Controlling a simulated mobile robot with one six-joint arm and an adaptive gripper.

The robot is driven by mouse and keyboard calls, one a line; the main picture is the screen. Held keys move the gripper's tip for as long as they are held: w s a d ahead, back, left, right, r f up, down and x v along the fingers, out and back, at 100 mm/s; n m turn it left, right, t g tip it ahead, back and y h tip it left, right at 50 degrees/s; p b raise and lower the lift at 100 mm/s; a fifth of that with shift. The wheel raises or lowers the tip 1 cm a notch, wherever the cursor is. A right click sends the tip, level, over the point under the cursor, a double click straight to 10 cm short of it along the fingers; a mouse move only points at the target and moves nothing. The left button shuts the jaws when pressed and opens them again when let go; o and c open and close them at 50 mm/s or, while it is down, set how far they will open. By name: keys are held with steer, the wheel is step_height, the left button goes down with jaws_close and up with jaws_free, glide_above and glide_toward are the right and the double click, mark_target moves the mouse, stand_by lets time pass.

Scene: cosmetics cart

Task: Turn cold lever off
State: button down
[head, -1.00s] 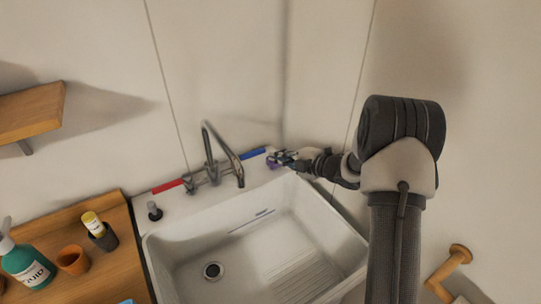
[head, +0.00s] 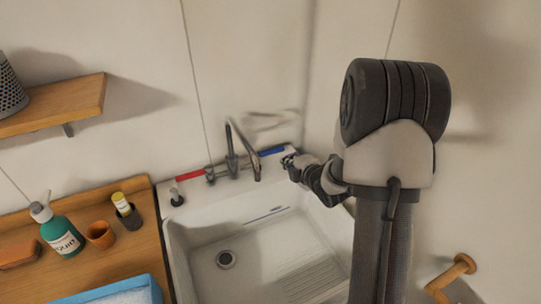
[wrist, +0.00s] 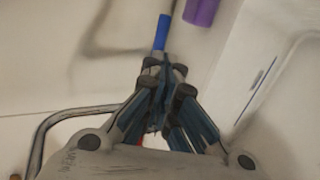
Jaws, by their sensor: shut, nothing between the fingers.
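The cold lever is a blue bar (head: 271,151) on the right side of the faucet (head: 233,150), at the back rim of the sink. It points right, along the wall. In the wrist view the blue lever (wrist: 161,32) shows just beyond my fingertips. My gripper (head: 288,160) is shut and empty, at the lever's right end in the head view. Its blue-grey fingers (wrist: 162,66) also show in the wrist view. I cannot tell whether they touch the lever. The red lever (head: 190,174) points left. I cannot tell whether water is running.
The white sink basin (head: 250,225) is empty below my arm. A purple object (wrist: 201,10) lies beyond my fingers. A wooden counter (head: 130,250) at left holds a green soap bottle (head: 62,236) and cups. The right wall is close to my arm.

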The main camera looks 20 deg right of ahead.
mark_target(273, 151)
steer(key=b+x, duration=0.2)
steer(key=x, duration=0.9)
steer(key=shift+w+a, duration=0.1)
steer(key=shift+w, duration=0.1)
steer(key=shift+w+f+b, duration=0.25)
steer(key=shift+w+b, duration=0.2)
steer(key=shift+b, duration=0.3)
steer(key=shift+r, duration=0.2)
